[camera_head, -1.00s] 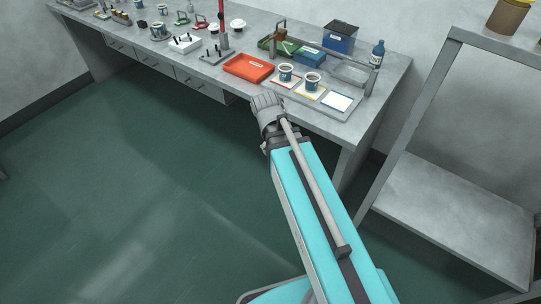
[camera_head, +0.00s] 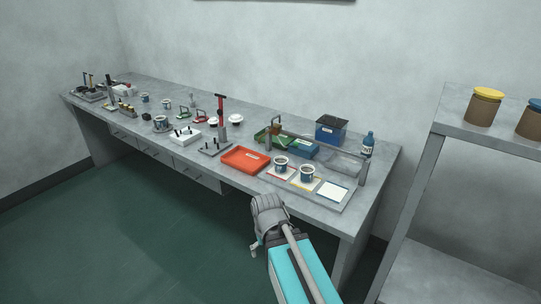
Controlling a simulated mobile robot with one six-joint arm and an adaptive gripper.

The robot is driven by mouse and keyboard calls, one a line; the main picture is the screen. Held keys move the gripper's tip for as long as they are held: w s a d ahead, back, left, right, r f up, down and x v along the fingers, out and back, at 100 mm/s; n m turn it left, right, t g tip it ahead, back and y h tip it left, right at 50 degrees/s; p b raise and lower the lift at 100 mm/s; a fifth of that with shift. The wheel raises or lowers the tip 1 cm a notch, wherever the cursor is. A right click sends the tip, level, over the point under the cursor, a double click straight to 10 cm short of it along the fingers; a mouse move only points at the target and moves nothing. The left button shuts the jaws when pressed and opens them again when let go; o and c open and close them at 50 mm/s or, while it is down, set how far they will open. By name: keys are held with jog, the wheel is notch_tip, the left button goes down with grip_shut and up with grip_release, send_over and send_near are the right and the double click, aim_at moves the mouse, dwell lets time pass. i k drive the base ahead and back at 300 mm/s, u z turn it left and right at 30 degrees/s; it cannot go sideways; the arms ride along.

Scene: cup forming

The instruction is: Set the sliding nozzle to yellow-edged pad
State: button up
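A low rail frame (camera_head: 362,173) stands over a row of pads near the right end of the bench. A small brown and dark block (camera_head: 275,127) sits at the left end of this frame; it may be the sliding nozzle, but it is too small to tell.
A red-orange tray (camera_head: 245,160) lies left of the pads. A white pad (camera_head: 333,190) lies at the right. Behind are a blue bin (camera_head: 331,130) and a blue bottle (camera_head: 367,143). A shelf (camera_head: 455,118) with jars stands to the right. Floor in front is clear.

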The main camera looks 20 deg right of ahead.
aim_at(275, 127)
jog(key=u, duration=0.3)
jog(key=i, duration=0.85)
jog(key=z, duration=0.3)
